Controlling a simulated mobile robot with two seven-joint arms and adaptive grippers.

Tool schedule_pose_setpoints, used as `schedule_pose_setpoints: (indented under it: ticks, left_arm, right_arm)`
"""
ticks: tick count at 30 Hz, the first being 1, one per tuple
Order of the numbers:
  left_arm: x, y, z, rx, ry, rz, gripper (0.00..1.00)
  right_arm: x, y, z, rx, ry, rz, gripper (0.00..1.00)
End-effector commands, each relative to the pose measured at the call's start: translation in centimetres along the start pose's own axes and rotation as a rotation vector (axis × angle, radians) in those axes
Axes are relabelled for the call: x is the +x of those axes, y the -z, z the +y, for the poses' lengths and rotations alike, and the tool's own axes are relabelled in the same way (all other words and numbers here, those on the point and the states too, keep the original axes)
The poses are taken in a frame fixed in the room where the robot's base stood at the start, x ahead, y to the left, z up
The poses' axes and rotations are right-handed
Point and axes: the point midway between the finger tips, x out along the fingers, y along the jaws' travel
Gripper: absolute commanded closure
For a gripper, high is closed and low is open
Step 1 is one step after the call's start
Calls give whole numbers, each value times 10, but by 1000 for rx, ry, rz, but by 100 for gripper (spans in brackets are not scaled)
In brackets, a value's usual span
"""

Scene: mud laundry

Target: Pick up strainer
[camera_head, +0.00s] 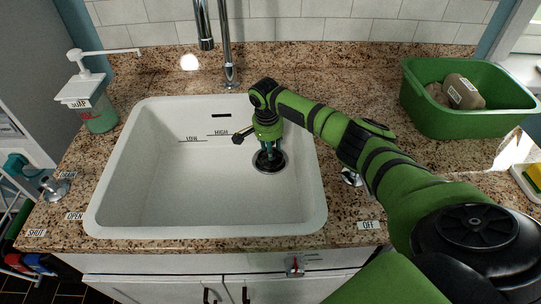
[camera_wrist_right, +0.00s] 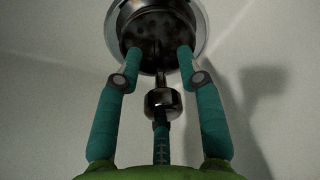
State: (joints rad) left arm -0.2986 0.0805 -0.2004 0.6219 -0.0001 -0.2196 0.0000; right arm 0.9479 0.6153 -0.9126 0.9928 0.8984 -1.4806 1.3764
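The strainer (camera_head: 279,163) is a dark, round metal piece at the drain in the right part of the white sink (camera_head: 190,205). In the right wrist view the strainer (camera_wrist_right: 155,30) shows its perforated face, with a shiny dark knob (camera_wrist_right: 163,101) standing toward the camera. My right gripper (camera_head: 267,150) reaches down over it. In the wrist view the teal fingers of this gripper (camera_wrist_right: 159,58) are spread apart, with the knob between them. The fingertips overlap the strainer's face; I cannot tell whether they touch it. My left gripper is not in view.
A faucet (camera_head: 226,60) stands behind the sink. A soap bottle (camera_head: 100,115) is at the left and a green tub (camera_head: 440,115) with a brownish item at the right. A lever labelled DRAIN (camera_head: 52,186) sits left of the sink. The sink's left half is empty.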

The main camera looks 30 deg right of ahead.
Motion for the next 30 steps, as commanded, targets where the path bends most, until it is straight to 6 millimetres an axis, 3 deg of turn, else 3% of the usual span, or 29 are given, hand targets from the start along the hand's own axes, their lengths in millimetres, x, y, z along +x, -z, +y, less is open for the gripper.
schedule_pose_setpoints:
  ticks: [8, 9, 12, 24, 30]
  left_arm:
    - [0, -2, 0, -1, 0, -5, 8]
    - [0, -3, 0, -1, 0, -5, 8]
    - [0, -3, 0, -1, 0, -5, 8]
    - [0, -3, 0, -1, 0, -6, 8]
    - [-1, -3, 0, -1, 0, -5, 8]
  right_arm:
    - [6, 0, 0, -1, 1, 0, 62]
    - [6, 0, 0, -1, 1, 0, 66]
    - [6, 0, 0, 0, 1, 0, 100]
    - [4, 0, 0, 0, 1, 1, 100]
    - [-24, 4, 0, 1, 5, 2, 100]
